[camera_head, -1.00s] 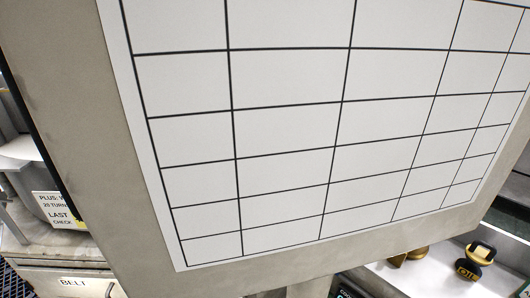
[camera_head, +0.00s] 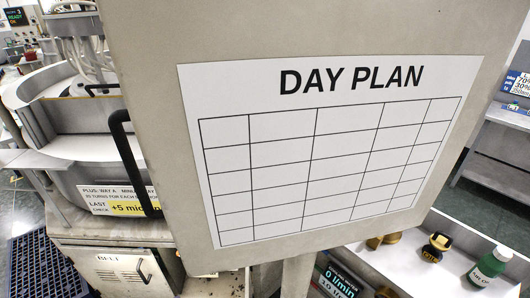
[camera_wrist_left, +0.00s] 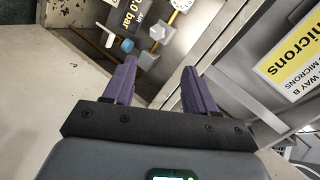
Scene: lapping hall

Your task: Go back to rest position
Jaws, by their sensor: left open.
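My left gripper (camera_wrist_left: 159,72) shows in the left wrist view with its two purple fingers spread apart and nothing between them. Neither gripper shows in the head view. My right gripper is in no view.
A DAY PLAN board (camera_head: 330,150) with an empty grid fills the middle of the head view, with a black handle (camera_head: 128,160) at its left. A BELT cabinet (camera_head: 125,272) stands lower left.

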